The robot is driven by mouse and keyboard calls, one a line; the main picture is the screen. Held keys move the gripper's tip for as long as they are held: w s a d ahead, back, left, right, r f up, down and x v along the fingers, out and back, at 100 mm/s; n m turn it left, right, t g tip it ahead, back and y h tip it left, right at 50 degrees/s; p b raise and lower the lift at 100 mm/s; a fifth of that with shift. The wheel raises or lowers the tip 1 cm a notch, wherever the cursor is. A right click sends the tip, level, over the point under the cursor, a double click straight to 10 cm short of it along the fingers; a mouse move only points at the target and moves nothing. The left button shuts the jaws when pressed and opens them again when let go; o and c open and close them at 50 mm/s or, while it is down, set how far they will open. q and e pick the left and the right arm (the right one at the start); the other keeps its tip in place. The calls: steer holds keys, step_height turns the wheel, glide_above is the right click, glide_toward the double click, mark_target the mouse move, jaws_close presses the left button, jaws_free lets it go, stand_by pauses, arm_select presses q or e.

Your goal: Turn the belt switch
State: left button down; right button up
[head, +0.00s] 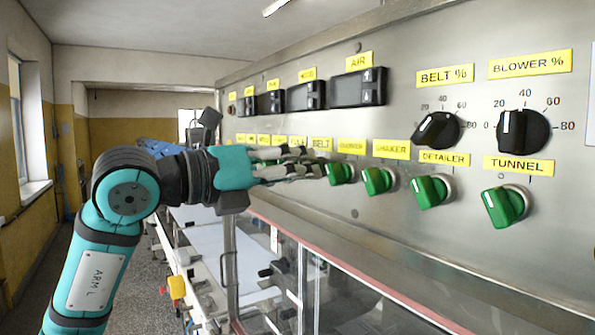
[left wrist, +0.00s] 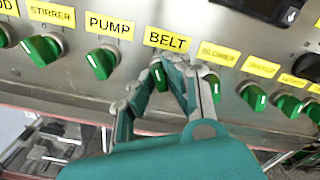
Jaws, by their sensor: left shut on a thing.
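The belt switch (left wrist: 161,78) is a green rotary knob below the yellow BELT label (left wrist: 167,40), which also shows in the head view (head: 321,144). My left gripper (head: 312,165) reaches in from the left to the steel panel. In the left wrist view, the gripper (left wrist: 168,74) has its fingers around the belt switch and is shut on it. The fingers cover much of the knob, so its exact angle is hard to tell. In the head view the knob is mostly hidden behind the fingers. My right gripper is not in view.
The pump switch (left wrist: 102,62) and blower switch (head: 340,173) sit close on either side. More green switches, including the tunnel switch (head: 506,205), continue along the row. Black dials (head: 437,130) are above. A glazed machine front (head: 330,290) lies below.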

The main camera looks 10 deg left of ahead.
arm_select(q)
steer(key=c, duration=1.4)
jaws_free()
steer(key=shift+o, duration=0.2)
steer(key=v, duration=1.2)
